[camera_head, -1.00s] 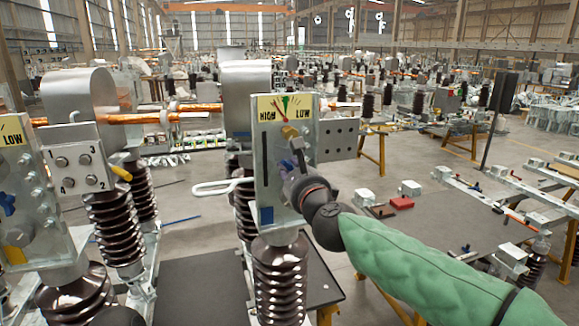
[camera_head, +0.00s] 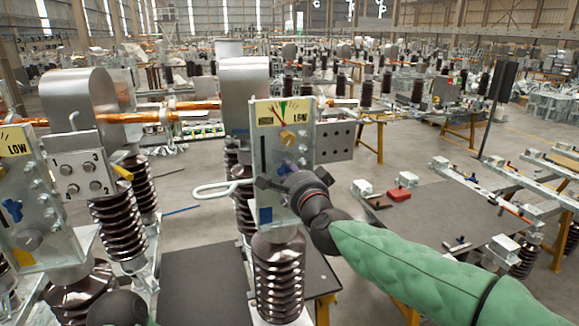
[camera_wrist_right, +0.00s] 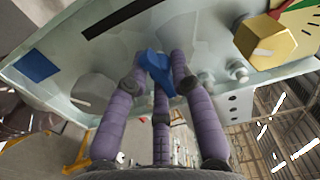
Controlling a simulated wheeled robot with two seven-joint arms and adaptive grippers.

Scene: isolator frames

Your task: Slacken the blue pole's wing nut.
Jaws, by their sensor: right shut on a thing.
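The pole in the middle has a pale metal plate (camera_head: 261,160) with a blue square (camera_head: 265,214) low on it; the square also shows in the wrist view (camera_wrist_right: 36,66). Its blue wing nut (camera_wrist_right: 155,68) stands on the plate in the wrist view; in the head view my gripper hides it. My right gripper (camera_head: 284,180) is at the plate, below the brass hex knob (camera_head: 288,138). In the wrist view its purple fingers (camera_wrist_right: 157,78) are closed around the wing nut.
A HIGH–LOW dial (camera_head: 284,110) tops the plate. A white loop handle (camera_head: 215,188) sticks out left. The left pole has a yellow square (camera_head: 20,258) and its own blue wing nut (camera_head: 12,210). Right stands a grey table (camera_head: 440,215) with a red block (camera_head: 398,194).

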